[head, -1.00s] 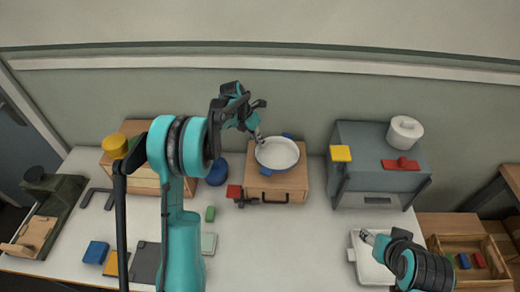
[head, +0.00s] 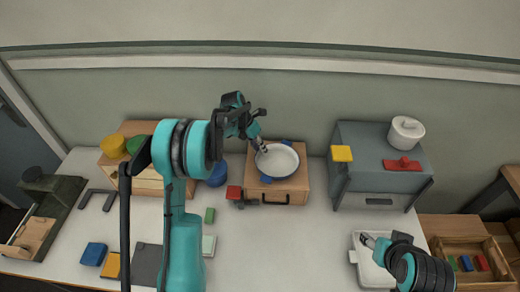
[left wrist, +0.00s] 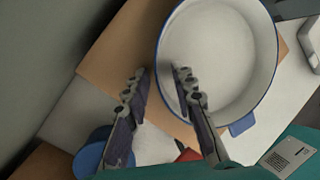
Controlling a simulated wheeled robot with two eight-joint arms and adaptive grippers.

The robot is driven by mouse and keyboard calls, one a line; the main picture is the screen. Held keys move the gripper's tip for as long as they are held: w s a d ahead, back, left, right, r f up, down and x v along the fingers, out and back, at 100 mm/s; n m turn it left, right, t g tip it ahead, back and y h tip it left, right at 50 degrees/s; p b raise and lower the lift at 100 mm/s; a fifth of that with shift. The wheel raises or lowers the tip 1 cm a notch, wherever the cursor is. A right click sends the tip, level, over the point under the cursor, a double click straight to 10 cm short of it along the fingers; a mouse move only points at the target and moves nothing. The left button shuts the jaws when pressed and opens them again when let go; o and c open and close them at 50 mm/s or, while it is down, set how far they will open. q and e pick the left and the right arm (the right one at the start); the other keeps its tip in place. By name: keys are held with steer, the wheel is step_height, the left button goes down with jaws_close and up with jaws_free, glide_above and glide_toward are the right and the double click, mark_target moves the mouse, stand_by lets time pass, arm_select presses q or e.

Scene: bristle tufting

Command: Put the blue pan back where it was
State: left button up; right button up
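The blue pan (head: 279,160), white inside with a blue rim and blue side handles, sits over the wooden box (head: 299,187) at the back middle. It fills the upper right of the left wrist view (left wrist: 222,55). My left gripper (head: 261,147) is at the pan's back-left rim. In the left wrist view its fingers (left wrist: 160,75) are spread, one over the pan's inside and one outside the rim, with a gap around the rim. My right gripper (head: 368,240) is over a white tray (head: 365,269) at the front right; its finger opening is too small to tell.
A grey cabinet (head: 377,179) with a white pot (head: 405,133) stands right of the wooden box. A blue pot (head: 216,174) stands left of it, and a red-headed piece (head: 234,192) lies at its front-left corner. The middle front of the table is mostly clear.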

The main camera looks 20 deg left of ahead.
arm_select(q)
steer(key=shift+a+r, duration=0.15)
steer(key=shift+r, duration=0.35)
steer(key=p+v, duration=0.3)
steer(key=v, duration=0.8)
steer(key=s+d+r+m+t+y, duration=0.1)
steer(key=s+d+r+m, duration=0.4)
steer(key=s+r+m, duration=0.3)
steer(key=s+d+f+m+t+y, duration=0.1)
steer(key=s+d+m+t, duration=0.1)
steer(key=s+m, duration=0.8)
steer(key=s+d+f+m+t+y, duration=0.1)
steer(key=s+d+f+m+t, duration=0.1)
steer(key=s+m, duration=0.9)
steer(key=d+m, duration=0.1)
steer(key=m, duration=0.2)
steer(key=shift+s+d+t+y, duration=0.2)
steer(key=shift+s+t+y, duration=0.1)
steer(key=shift+y, duration=0.1)
step_height(320, 180, down, 5)
steer(key=b, duration=0.5)
steer(key=shift+f, duration=0.25)
